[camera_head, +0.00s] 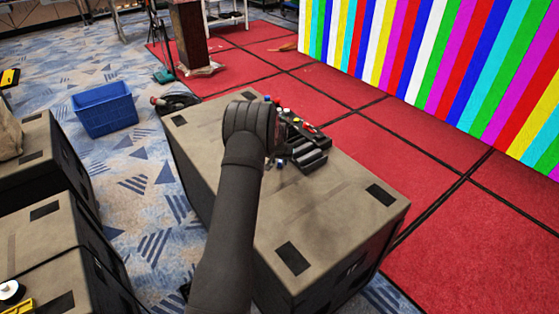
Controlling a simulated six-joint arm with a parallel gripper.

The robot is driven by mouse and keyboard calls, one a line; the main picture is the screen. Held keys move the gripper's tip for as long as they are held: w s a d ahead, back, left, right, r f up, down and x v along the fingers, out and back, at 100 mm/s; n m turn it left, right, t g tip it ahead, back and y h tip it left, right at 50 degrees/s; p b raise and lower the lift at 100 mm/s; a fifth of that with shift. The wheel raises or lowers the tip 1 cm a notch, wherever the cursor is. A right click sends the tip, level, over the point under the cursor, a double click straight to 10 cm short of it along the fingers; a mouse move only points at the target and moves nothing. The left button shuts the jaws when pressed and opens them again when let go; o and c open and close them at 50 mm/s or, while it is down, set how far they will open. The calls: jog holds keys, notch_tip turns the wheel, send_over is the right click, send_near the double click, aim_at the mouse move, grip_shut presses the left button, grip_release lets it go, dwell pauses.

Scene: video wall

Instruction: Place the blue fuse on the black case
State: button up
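My dark arm reaches up from the bottom over a tan-topped case with black sides (330,215). This may be the black case, though its top looks tan and only its sides are dark. Just right of my arm's end is a cluster of dark parts (312,158) on or just above the case top. My gripper seems to be among them, but its fingers cannot be made out. A small blue spot (280,163) shows at the cluster's lower left, close to the arm. It may be the blue fuse, but it is too small to be sure. Whether it is held is unclear.
Small red, yellow and white items (305,125) lie by the cluster. The case's near right top is clear. More cases (55,230) stand at left, with a blue crate (104,108) on the carpet behind. A striped video wall (450,60) rises at right beyond red flooring.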

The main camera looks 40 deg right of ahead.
jog(key=v, duration=1.1)
jog(key=shift+r, duration=0.15)
jog(key=shift+o, duration=0.6)
jog(key=shift+s+a+r, duration=0.15)
jog(key=shift+r, duration=0.3)
notch_tip(320, 180, up, 4)
jog(key=s+a, duration=0.2)
jog(key=s, duration=0.1)
jog(key=x, duration=1.1)
jog(key=shift+w+f, duration=0.1)
jog(key=shift+w, duration=0.15)
jog(key=shift+w+x, duration=0.15)
jog(key=shift+x, duration=1.3)
jog(key=shift+w+x, duration=0.1)
jog(key=shift+x, duration=1.4)
jog(key=shift+a, duration=0.1)
